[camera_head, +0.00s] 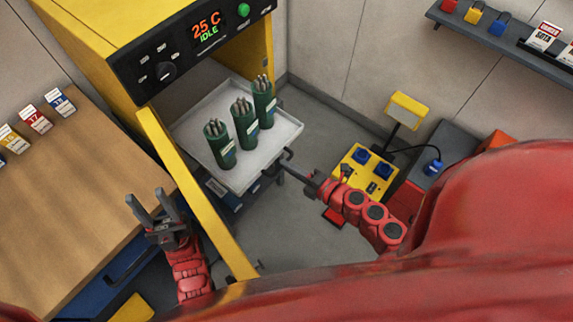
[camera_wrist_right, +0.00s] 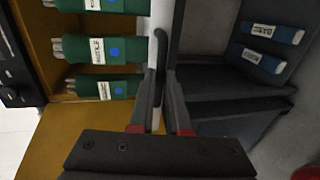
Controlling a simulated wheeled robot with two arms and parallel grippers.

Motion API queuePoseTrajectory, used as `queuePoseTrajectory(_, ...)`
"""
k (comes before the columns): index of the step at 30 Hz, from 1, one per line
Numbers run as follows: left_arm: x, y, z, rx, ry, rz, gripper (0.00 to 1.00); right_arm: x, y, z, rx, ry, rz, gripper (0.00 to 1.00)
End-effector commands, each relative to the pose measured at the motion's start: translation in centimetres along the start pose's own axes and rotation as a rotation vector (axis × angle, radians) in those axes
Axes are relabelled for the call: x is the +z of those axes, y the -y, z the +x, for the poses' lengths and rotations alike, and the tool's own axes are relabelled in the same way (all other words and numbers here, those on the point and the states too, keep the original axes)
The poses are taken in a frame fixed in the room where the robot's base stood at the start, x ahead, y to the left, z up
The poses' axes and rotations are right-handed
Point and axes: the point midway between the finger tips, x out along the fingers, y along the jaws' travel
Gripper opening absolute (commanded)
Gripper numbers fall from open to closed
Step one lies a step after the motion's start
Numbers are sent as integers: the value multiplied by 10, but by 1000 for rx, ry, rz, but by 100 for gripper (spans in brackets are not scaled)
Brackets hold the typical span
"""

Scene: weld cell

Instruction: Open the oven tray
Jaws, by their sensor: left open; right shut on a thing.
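The oven (camera_head: 95,35) is yellow, and its display reads 25 C IDLE. The oven tray (camera_head: 290,135) is light grey and sticks out of the oven's open front. Three green canisters of rods (camera_head: 246,123) stand on it; they also show in the right wrist view (camera_wrist_right: 105,51). My right gripper (camera_head: 290,168) is shut on the tray's dark handle (camera_wrist_right: 160,45), which runs between its fingers in the right wrist view. How far the tray reaches inside is hidden. My left gripper (camera_head: 146,197) is open and empty, beside the wooden table.
The yellow oven door (camera_head: 190,185) stands open between my left gripper and the tray. A wooden table (camera_head: 60,170) is at the left. A yellow box with blue parts (camera_head: 365,172) stands right of my right gripper. Blue labelled containers (camera_wrist_right: 270,33) sit below the tray. Grey floor lies in front.

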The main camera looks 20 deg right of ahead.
Motion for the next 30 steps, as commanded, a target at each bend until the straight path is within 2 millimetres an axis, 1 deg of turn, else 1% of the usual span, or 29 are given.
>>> queuePoseTrajectory(8, 0, 0, 0, 0, 0, 0, 47, 1, 0, 0, -1, 1, -1, 0)
queuePoseTrajectory(9, 0, 0, 0, 0, 0, 0, 47, 1, 0, 0, -1, 2, -1, 20)
queuePoseTrajectory(10, 0, 0, 0, 0, 0, 0, 47, 1, 0, 0, -1, 2, -1, 25)
queuePoseTrajectory(11, 0, 0, 0, 0, 0, 0, 47, 1, 0, 0, -1, 1, -1, 27)
queuePoseTrajectory(24, 0, 0, 0, 0, 0, 0, 47, 0, 0, 0, 0, 1, -1, 27)
queuePoseTrajectory(28, 0, 0, -1, 0, 0, 0, 47, 1, 1, -7, -1, 1, -3, 27)
queuePoseTrajectory(30, 0, 0, -3, 0, 0, 0, 47, 1, 1, -15, -1, 2, -3, 27)
